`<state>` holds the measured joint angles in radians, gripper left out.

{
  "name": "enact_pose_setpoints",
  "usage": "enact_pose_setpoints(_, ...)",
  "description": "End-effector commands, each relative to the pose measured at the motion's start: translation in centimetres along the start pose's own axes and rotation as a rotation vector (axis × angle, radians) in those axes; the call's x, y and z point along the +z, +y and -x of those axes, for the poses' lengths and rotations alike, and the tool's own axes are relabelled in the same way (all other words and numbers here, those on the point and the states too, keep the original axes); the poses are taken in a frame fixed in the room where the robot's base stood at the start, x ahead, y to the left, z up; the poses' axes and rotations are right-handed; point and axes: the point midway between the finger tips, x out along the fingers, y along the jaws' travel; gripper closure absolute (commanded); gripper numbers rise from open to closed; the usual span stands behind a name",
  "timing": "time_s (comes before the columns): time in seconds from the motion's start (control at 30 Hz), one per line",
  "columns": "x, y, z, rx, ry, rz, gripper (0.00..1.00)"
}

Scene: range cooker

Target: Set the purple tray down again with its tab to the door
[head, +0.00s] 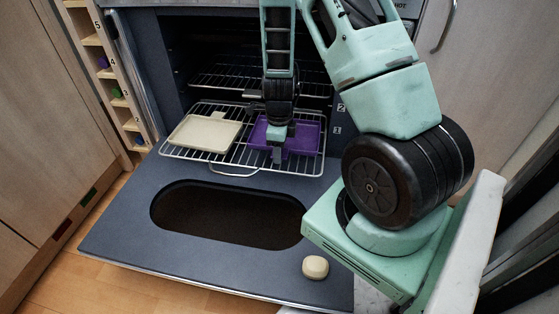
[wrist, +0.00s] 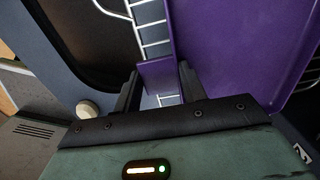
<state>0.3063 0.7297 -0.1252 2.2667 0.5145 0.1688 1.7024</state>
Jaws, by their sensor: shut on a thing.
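The purple tray (head: 303,137) is at the right half of the pulled-out wire rack (head: 240,157), on it or just above it; I cannot tell which. Its flat purple floor (wrist: 235,40) fills the upper right of the wrist view. Its tab (wrist: 157,78) sticks out from the tray's edge between my two dark fingers. My gripper (head: 277,157) points down at the tray's front edge, on the open-door side, and is shut on the tab. The wrist view also shows the gripper (wrist: 159,72). My fingers hide the tab in the head view.
A cream tray (head: 205,132) lies on the rack's left half, beside the purple one. The oven door (head: 130,230) is folded down, with a dark window (head: 225,215). A round cream object (head: 315,267) sits on its near right corner. Another rack (head: 235,82) is higher inside.

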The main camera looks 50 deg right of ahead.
Motion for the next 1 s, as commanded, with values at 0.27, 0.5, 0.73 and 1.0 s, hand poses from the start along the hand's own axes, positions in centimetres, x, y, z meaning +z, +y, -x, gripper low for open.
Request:
enact_pose_setpoints(0.27, 0.0, 0.0, -3.1, -0.001, 0.0, 0.001, 1.0)
enact_pose_setpoints(0.5, 0.0, 0.0, -3.2, 0.0, 0.0, 0.001, 1.0)
enact_pose_setpoints(0.73, 0.0, 0.0, -3.2, 0.0, 0.0, 0.001, 0.37)
enact_pose_setpoints(1.0, 0.0, 0.0, -2.3, -0.001, 0.0, 0.001, 0.37)
